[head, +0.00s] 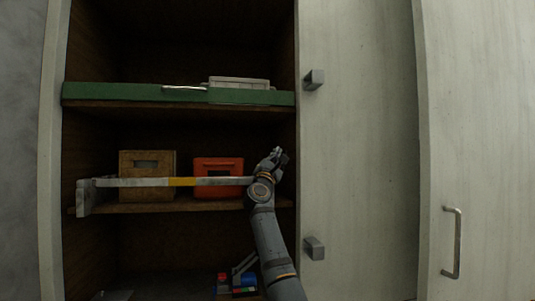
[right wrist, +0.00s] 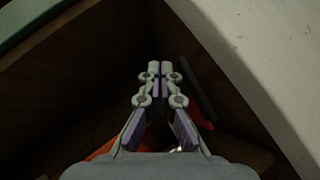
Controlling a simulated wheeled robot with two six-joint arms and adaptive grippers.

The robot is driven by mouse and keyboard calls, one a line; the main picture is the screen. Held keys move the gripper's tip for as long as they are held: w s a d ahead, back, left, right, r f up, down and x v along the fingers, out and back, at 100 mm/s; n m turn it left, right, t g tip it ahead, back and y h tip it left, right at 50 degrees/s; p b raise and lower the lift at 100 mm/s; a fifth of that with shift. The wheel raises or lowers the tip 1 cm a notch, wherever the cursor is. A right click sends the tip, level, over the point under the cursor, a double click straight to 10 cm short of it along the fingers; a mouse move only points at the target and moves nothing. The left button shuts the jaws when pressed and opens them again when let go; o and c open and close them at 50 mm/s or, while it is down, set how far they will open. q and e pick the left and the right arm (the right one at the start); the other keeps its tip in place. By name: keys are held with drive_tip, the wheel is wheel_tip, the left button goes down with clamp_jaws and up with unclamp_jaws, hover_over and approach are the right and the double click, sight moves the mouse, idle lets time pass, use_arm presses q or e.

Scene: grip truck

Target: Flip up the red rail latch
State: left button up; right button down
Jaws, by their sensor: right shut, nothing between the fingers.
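A rail (head: 155,182) in white, yellow and grey runs across the front of the middle shelf, with a pale bracket (head: 84,198) at its left end. My right gripper (head: 279,156) is at the rail's right end, by the cabinet's right side, and hides that end. In the right wrist view its fingers (right wrist: 153,67) are together and empty. A small red part (right wrist: 204,118) shows just right of the fingers there; I cannot tell whether it is the latch. The latch does not show clearly in the head view. My left gripper is not in view.
Behind the rail stand a wooden box (head: 134,164) and a red-orange box (head: 218,163). A green case (head: 140,94) lies on the upper shelf, and coloured items (head: 236,284) sit below. A pale door (head: 357,150) borders the right side.

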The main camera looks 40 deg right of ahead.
drive_tip(key=a+r+b, duration=0.1)
drive_tip(key=a+b, duration=0.2)
drive_tip(key=a, duration=0.9)
drive_tip(key=shift+s+r, duration=0.2)
drive_tip(key=shift+r, duration=0.05)
drive_tip(key=shift+s+a, duration=0.1)
drive_tip(key=shift+s, duration=0.05)
